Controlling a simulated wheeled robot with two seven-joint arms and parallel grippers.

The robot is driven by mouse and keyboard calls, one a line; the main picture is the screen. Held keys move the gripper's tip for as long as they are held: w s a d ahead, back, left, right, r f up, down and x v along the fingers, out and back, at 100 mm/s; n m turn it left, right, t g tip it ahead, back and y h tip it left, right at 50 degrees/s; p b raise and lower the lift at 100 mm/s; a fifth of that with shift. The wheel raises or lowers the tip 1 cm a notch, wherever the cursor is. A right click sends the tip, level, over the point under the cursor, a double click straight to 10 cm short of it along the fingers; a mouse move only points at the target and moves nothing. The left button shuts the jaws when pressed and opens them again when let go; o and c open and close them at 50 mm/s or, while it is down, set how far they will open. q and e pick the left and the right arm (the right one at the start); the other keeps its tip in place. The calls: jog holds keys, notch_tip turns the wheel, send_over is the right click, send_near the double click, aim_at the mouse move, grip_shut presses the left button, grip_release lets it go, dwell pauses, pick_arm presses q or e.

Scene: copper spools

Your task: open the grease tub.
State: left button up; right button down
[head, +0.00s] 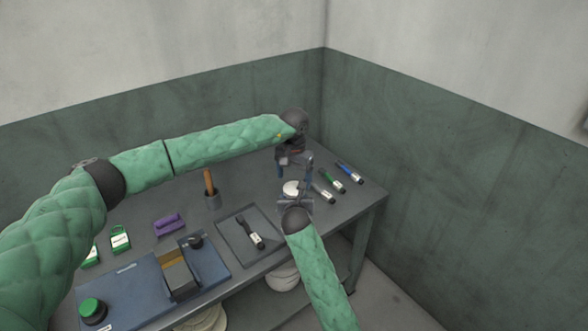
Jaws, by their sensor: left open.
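A small white round tub (291,188), which looks like the grease tub, stands on the grey workbench (150,244) toward its right end. Its white top shows; its lower part is mostly hidden by my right gripper. My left gripper (294,174) points down just above and behind the tub, with its fingers apart and nothing seen between them. My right gripper (294,201) comes from the front and is right at the tub's near side. I cannot tell whether its fingers press on the tub.
Several marker-like tubes (331,181) lie right of the tub. A tray (222,228) with a dark tool (250,232) lies left of it. Walls close the back and right.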

aim_at(294, 188)
pick_arm(q)
jog(key=shift+f, duration=1.8)
jog(key=shift+c, duration=0.2)
jog(key=c, duration=0.9)
jog(key=n, duration=0.3)
jog(key=shift+c, duration=0.2)
jog(key=n, duration=0.4)
jog(key=shift+n, duration=0.3)
jog(key=n, duration=0.6)
jog(key=shift+r, duration=0.1)
